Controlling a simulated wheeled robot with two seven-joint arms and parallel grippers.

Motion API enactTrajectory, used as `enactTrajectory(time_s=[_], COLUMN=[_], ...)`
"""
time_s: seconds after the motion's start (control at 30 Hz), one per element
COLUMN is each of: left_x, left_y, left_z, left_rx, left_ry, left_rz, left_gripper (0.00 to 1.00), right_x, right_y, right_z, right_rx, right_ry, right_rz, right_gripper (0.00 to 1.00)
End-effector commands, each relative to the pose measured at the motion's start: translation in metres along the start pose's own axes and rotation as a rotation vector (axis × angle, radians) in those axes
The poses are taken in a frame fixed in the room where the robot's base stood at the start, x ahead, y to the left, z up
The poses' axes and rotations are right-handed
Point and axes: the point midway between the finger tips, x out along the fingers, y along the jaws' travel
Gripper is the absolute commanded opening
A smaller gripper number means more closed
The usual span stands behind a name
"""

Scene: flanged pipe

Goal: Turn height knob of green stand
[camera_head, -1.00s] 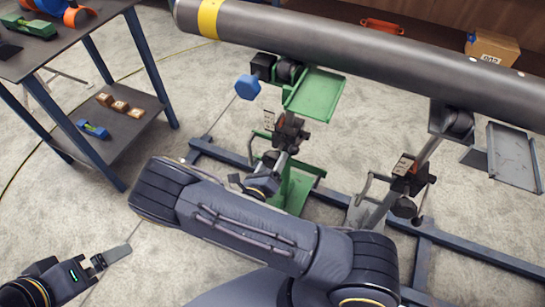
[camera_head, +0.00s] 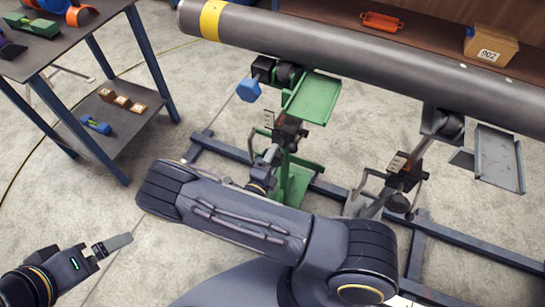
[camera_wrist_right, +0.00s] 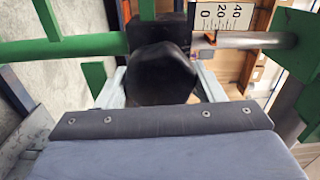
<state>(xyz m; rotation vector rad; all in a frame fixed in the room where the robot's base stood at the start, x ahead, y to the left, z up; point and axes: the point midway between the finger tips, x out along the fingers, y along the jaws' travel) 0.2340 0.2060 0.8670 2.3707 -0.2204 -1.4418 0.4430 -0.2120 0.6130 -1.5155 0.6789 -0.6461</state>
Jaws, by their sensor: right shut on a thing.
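The green stand (camera_head: 312,97) stands under the big grey pipe (camera_head: 330,42), with a blue-ended handle (camera_head: 248,90) at its upper left. Its height knob (camera_wrist_right: 162,75) is black and fills the middle of the right wrist view, beside a white scale (camera_wrist_right: 222,16). My right gripper (camera_head: 271,157) reaches the stand's column from the front. In the wrist view its pale fingers lie on both sides of the knob, shut on it. In the head view the knob is largely hidden by the gripper. My left gripper (camera_head: 112,245) is at lower left, away from the stand; its finger gap is unclear.
A grey stand (camera_head: 398,180) holds the pipe farther right. Blue floor rails (camera_head: 225,149) run under both stands. A dark table (camera_head: 60,48) with a lower shelf stands at the left. A cardboard box (camera_head: 490,46) and an orange-red object (camera_head: 382,21) are at the back.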

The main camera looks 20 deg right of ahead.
Motion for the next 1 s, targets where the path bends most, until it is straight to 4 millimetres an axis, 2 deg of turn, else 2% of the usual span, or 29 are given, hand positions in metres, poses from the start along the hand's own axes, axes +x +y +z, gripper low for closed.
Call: enactTrajectory(time_s=[0.3, 0.83, 0.87, 1.0], left_x=[-0.0031, -0.0032, -0.0032, -0.0033], left_y=[0.0014, 0.0015, 0.0015, 0.0015], left_z=[-0.0015, -0.0016, -0.0016, -0.0017], left_rx=[0.0, 0.0, 0.0, 0.0], left_ry=[0.0, 0.0, 0.0, 0.0], left_rz=[0.0, 0.0, 0.0, 0.0], left_gripper=[1.0, 1.0, 1.0, 1.0], right_x=[-0.0007, -0.0008, -0.0008, -0.0006], right_y=[0.0012, 0.0016, 0.0016, 0.0012], right_z=[-0.0002, -0.0001, -0.0001, -0.0001], right_rx=[-0.121, -0.143, -0.143, -0.143], right_ry=[0.0, 0.0, 0.0, 0.0], right_rz=[0.004, 0.005, 0.005, 0.004], right_gripper=[0.39, 0.39, 0.63, 0.82])
